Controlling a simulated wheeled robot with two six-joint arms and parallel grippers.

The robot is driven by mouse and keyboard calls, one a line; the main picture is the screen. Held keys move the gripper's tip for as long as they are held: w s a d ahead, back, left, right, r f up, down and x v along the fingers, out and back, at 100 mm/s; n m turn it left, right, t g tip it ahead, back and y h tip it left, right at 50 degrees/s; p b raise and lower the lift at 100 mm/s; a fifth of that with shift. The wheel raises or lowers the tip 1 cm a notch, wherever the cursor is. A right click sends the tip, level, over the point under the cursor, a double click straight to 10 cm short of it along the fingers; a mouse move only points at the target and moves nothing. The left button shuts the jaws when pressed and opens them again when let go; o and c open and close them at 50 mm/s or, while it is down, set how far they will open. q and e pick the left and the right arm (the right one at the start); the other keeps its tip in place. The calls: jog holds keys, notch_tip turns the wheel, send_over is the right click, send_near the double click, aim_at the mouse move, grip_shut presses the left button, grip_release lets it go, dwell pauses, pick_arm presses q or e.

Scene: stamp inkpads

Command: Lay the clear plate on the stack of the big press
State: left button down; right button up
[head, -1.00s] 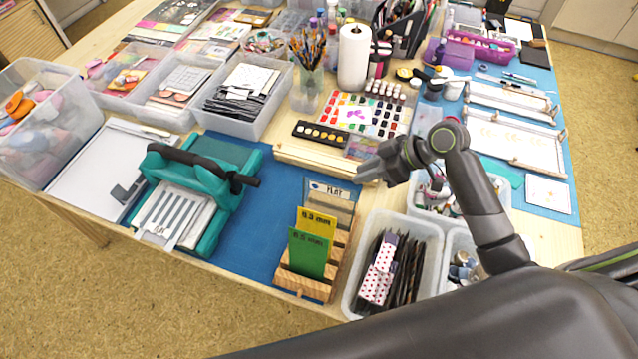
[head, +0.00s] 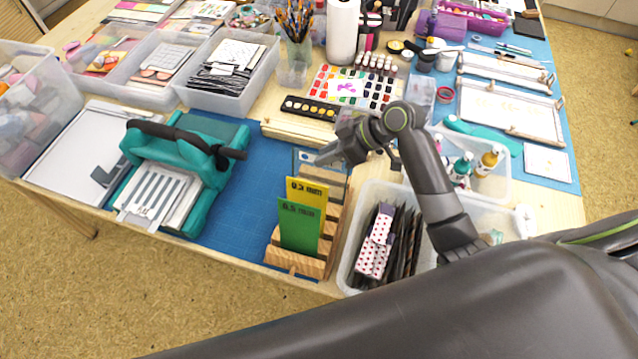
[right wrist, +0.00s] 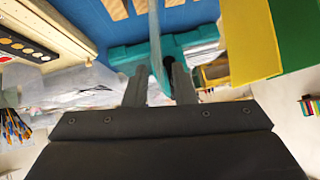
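The big press (head: 190,150) is teal with a black handle and stands at the left of the table. A stack with a grey-striped top (head: 158,192) lies at its front. The clear plate (head: 334,182) stands upright at the back of a wooden rack (head: 297,262), behind a yellow plate (head: 318,193) and a green plate (head: 299,227). My right gripper (head: 326,156) is at the clear plate's top edge. In the right wrist view, its open fingers (right wrist: 160,80) stand on both sides of the plate's thin edge (right wrist: 156,45); contact is unclear. My left gripper is not in view.
A bin of dark sleeves (head: 388,245) stands right of the rack. A paint set (head: 352,88) and a wooden strip (head: 290,134) lie behind it. The blue mat (head: 240,215) is clear between press and rack.

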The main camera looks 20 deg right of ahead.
grip_shut()
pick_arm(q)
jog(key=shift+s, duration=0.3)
pick_arm(e)
jog(key=shift+r, duration=0.1)
